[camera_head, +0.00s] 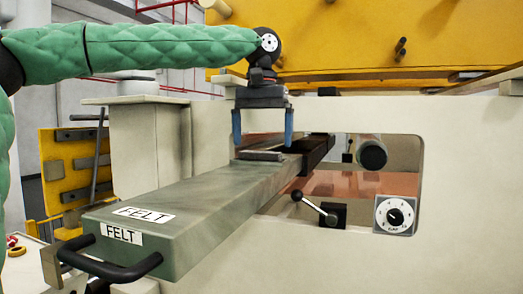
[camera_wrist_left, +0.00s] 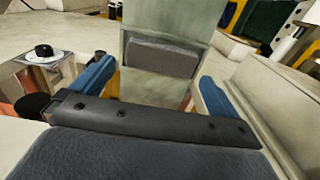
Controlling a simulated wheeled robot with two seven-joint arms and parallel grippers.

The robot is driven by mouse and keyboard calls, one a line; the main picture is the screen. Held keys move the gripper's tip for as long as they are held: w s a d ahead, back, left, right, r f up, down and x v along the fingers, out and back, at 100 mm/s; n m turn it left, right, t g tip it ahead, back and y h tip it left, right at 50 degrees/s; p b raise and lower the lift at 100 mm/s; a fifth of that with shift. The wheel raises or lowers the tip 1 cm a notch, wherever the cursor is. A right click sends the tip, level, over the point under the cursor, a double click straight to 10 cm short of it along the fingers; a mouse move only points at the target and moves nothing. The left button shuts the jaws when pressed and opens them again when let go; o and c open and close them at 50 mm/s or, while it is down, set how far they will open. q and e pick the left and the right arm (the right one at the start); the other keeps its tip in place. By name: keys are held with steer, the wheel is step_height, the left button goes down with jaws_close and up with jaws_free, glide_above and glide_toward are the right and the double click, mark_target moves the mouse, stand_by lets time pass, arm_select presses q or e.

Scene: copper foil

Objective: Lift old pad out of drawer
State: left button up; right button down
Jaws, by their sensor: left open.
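The long green-grey drawer (camera_head: 185,205), labelled FELT, stands out from an opening in the cream machine. It also shows in the left wrist view (camera_wrist_left: 190,22). The grey pad (camera_head: 260,155) lies in a recess in the drawer's top, near the machine face. In the left wrist view the pad (camera_wrist_left: 163,58) is a dark grey rectangle. My left gripper (camera_head: 262,142) points down over the pad, its blue fingers spread to either side. Contact with the pad cannot be told. My right gripper is not in view.
The cream machine wall (camera_head: 460,220) stands close behind the drawer. A lever with a black knob (camera_head: 315,206) and a dial (camera_head: 395,214) sit right of the drawer. A black handle (camera_head: 115,268) is on the drawer's front. A yellow panel (camera_head: 330,35) is above.

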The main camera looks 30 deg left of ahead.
mark_target(260, 157)
arm_select(q)
steer(key=shift+s+a+f+p, duration=0.15)
steer(key=shift+f+p, duration=0.3)
steer(key=shift+f, duration=0.9)
steer(key=c, duration=0.8)
steer(key=shift+r, duration=0.1)
steer(key=shift+c, duration=0.2)
